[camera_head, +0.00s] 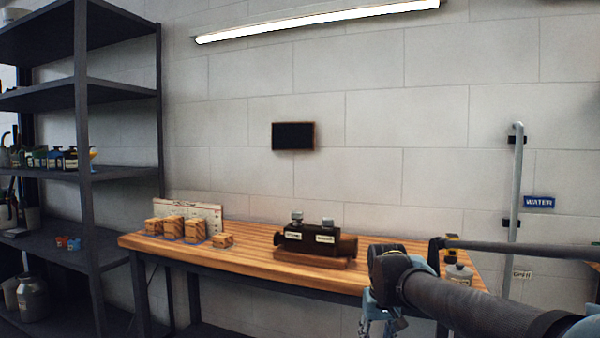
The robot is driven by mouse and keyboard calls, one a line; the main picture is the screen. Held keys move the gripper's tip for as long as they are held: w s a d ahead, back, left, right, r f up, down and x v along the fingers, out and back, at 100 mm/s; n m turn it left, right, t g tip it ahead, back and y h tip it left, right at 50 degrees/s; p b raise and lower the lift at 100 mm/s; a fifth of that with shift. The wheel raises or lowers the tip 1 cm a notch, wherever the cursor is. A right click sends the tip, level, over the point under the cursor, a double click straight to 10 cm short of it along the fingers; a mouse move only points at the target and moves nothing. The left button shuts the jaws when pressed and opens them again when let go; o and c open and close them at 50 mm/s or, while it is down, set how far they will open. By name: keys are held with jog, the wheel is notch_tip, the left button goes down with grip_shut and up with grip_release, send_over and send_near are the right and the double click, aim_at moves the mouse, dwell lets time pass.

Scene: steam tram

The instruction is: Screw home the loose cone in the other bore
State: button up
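A dark metal block (308,241) lies on a wooden base (311,259) on the workbench (250,262). Two grey metal pieces, perhaps the cones, stand on top of it, one on the left (297,217) and one on the right (328,223). The left one stands a little higher than the right one. Two pale labels on the block's front are too small to read. My gripper (378,322) hangs low in front of the bench's front edge, to the right of the block and apart from it. Its fingertips are hard to make out at the picture's bottom edge.
Several wooden blocks (172,228) stand at the bench's left end, before a pale printed board (207,213). A lidded container (459,273) stands at the right end, near my arm. Dark shelves (84,130) stand at left. A grey pipe (515,190) runs up the wall.

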jog(key=w+r+m, duration=0.1)
jog(key=w+r, duration=0.1)
jog(key=r, duration=0.2)
jog(key=w+a+r+m, duration=0.1)
jog(key=w+r, duration=0.1)
jog(key=r, duration=0.2)
jog(key=w+a+r+m, duration=0.1)
jog(key=w+r+m, duration=0.1)
jog(key=r, duration=0.2)
jog(key=shift+w, duration=0.1)
notch_tip(320, 180, up, 30)
jog(key=m+g, duration=0.2)
jog(key=m, duration=1.5)
send_over(299, 217)
jog(key=w, duration=0.2)
notch_tip(299, 217, down, 18)
jog(key=shift+r, duration=0.25)
jog(key=c, duration=1.3)
jog(key=shift+s+m, duration=0.1)
jog(key=shift+m, duration=2)
